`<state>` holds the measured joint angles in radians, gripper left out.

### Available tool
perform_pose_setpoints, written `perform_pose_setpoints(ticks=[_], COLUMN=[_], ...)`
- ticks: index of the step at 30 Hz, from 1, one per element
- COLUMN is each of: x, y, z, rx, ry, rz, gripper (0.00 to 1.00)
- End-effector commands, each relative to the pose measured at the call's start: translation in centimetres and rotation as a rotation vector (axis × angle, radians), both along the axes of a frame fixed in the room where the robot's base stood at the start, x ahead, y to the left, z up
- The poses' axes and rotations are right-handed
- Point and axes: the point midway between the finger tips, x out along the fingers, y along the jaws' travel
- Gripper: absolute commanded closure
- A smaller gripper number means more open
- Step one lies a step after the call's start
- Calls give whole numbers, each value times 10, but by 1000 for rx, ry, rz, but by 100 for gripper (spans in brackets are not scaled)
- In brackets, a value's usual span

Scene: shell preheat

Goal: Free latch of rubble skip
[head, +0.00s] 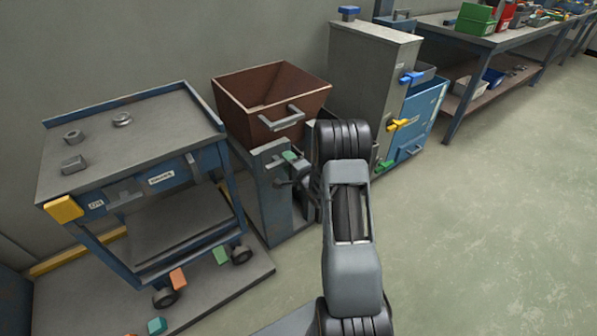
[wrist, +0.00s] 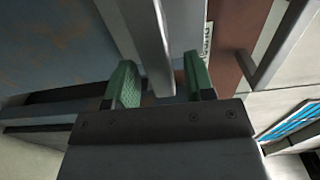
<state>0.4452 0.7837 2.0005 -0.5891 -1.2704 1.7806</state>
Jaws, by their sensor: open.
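The rubble skip (head: 268,92) is a rusty brown open bin with a grey front handle (head: 281,118). It stands in a grey frame between the trolley and the tall grey cabinet. My gripper (head: 290,157), with green finger pads, is at the front of the frame, below the skip's handle. In the wrist view my gripper (wrist: 160,82) is open, and a grey bar (wrist: 146,40), which looks like the latch lever, reaches down between the fingers. I cannot tell whether it touches either pad. The brown skip wall (wrist: 232,45) and part of a label show behind. The latch's catch is hidden.
A blue trolley (head: 130,135) with loose metal parts on top stands close on the left. A grey cabinet (head: 368,75) with a blue bin (head: 424,118) and yellow handle stands right of the skip. A workbench (head: 490,42) is farther back. Open floor lies to the right.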

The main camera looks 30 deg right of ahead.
Motion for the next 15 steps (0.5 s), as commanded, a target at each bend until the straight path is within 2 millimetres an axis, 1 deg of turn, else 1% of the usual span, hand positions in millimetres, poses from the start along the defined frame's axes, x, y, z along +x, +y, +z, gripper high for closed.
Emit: perform_pose_setpoints(ticks=[9, 15], x=[-62, -98], y=[-8, -12], z=[2, 1], rx=[3, 4], ry=[3, 3], rz=[-4, -4], gripper=[51, 51])
